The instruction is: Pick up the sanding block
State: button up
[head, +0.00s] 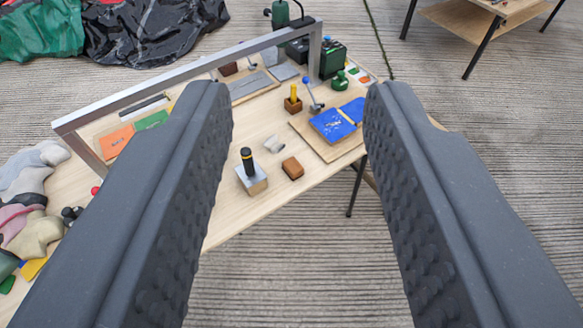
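A small reddish-brown block (292,168), which looks like the sanding block, lies near the front edge of a light wooden table (225,228). It is just right of a silver-and-wood block with an upright black handle (251,177). My gripper (300,95) is wide open and empty. Its two dark, studded fingers frame the table from left and right, and the brown block shows between them, apart from both.
A metal frame (190,72) spans the table. A board with blue sheets (332,124) and a yellow-handled block (293,99) stand behind the brown block. Soft coloured pieces (28,215) heap at the left. Bare concrete (300,275) lies in front; another table (465,18) stands back right.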

aim_at(292, 166)
jog(key=u, duration=0.05)
jog(key=i, duration=1)
jog(key=z, duration=0.1)
